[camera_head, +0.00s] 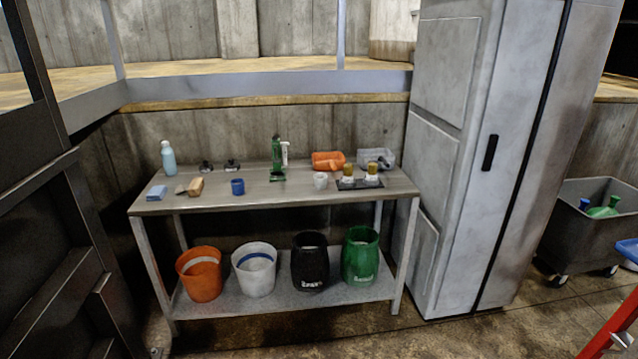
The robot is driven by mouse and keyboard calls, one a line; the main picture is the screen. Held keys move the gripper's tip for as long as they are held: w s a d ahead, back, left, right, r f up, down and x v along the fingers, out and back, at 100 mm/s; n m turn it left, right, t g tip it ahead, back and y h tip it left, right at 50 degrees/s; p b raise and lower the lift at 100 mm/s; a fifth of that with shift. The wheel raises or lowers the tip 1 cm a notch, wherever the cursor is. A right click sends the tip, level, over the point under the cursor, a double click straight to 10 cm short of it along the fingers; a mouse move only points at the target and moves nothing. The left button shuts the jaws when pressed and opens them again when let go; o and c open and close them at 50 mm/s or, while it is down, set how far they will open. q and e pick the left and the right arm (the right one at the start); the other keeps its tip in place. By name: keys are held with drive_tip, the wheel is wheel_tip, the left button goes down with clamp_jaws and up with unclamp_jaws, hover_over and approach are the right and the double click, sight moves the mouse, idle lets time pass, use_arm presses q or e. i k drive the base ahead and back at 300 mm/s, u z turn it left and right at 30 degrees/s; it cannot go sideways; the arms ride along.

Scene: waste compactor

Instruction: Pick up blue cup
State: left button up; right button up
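The blue cup (237,187) stands upright on the metal table (290,193), left of the middle and near the front edge. A tan block or brush (195,186) lies to its left, and a white cup (320,181) stands to its right. Nothing covers the blue cup. Neither of my grippers shows in the head view.
A bottle (168,158), blue sponge (156,193), green device (277,160) and orange scoop (328,161) are on the table. Several buckets, including an orange one (201,274), stand on the lower shelf. A tall grey cabinet (480,150) borders the right. Floor shows in front.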

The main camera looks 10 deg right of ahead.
sight(237, 185)
drive_tip(key=u, duration=0.5)
drive_tip(key=i, duration=2.75)
drive_tip(key=u, duration=2.25)
